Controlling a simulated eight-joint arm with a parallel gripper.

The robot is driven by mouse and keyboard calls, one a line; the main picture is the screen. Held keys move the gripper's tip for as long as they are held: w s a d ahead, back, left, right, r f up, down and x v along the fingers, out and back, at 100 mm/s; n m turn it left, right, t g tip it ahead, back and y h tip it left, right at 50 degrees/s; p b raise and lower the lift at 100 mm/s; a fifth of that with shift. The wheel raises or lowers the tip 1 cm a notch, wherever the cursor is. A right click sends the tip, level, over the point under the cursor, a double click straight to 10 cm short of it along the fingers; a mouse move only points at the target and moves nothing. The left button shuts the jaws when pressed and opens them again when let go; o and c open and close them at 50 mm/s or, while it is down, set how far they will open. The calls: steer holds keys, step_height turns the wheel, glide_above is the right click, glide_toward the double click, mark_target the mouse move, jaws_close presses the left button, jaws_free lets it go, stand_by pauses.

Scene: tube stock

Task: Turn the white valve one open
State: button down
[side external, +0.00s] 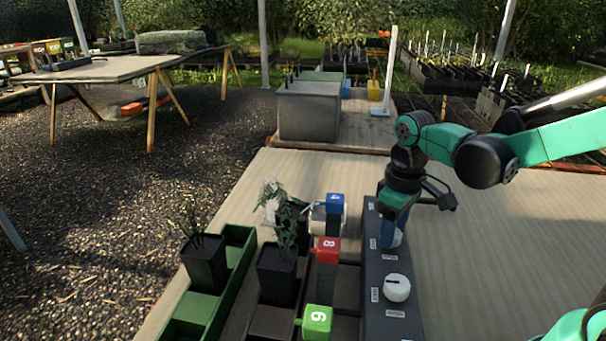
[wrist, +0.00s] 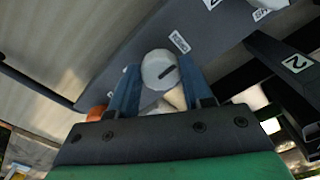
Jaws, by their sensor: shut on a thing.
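A dark grey panel (side external: 376,313) carries white round valve knobs with small white labels. In the side view my gripper (side external: 391,236) points down at the far part of the panel and mostly hides this knob. A second white knob (side external: 397,288) stands free on the nearer part of the panel. I cannot read which label says one.
Left of the panel stand a blue block (side external: 335,203), a red block (side external: 326,250) and a green block (side external: 317,320) with number faces. Potted plants (side external: 277,270) and a green tray (side external: 240,245) lie farther left. The table right of the panel is clear.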

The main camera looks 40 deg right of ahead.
steer(key=shift+c, duration=1.8)
jaws_free()
steer(key=shift+r, duration=2.85)
steer(key=t, duration=0.1)
steer(key=s+a+m+t, duration=0.1)
steer(key=t, duration=0.1)
steer(key=shift+a, duration=0.15)
steer(key=t, duration=0.2)
steer(key=a+m+t, duration=0.1)
steer(key=t, duration=0.1)
steer(key=shift+s+a+f, duration=0.1)
steer(key=shift+s+f, duration=0.05)
